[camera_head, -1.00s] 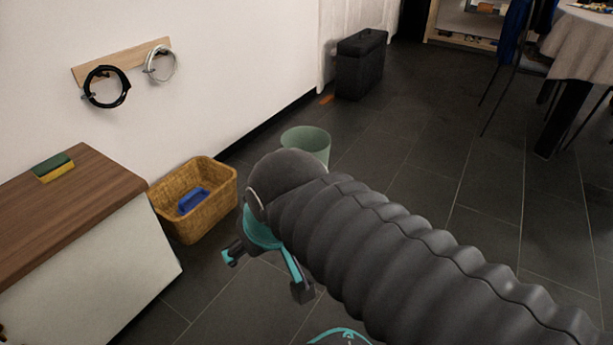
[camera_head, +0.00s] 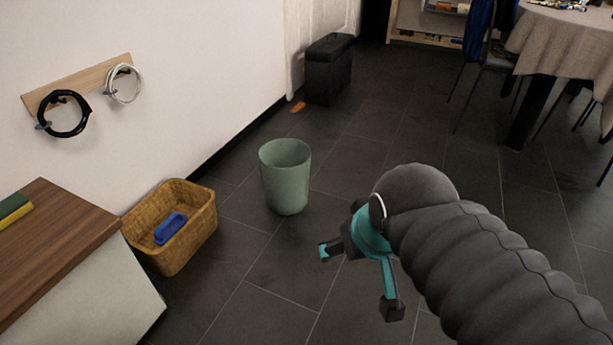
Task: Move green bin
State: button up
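The green bin (camera_head: 286,178) stands upright on the dark tiled floor, near the middle of the view. It is a round, open-topped bin, and no other thing covers it. My gripper (camera_head: 358,280) is in front of the bin and to its right in the picture, apart from it. Its two teal and black fingers are spread wide with nothing between them. My dark ribbed arm reaches in from the lower right.
A wicker basket (camera_head: 197,232) holding a blue object (camera_head: 170,228) stands left of the bin, beside a wood-topped cabinet (camera_head: 50,235). A black box (camera_head: 329,72) stands by the wall. An orange piece (camera_head: 298,107) lies near it. A table with a cloth (camera_head: 560,45) and chairs are at right.

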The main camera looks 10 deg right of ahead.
aim_at(285, 163)
jog(key=u, duration=0.3)
jog(key=k, duration=0.35)
jog(key=u, duration=0.85)
jog(key=i, duration=0.95)
jog(key=z, duration=1.3)
jog(key=i, duration=0.5)
jog(key=z, duration=0.5)
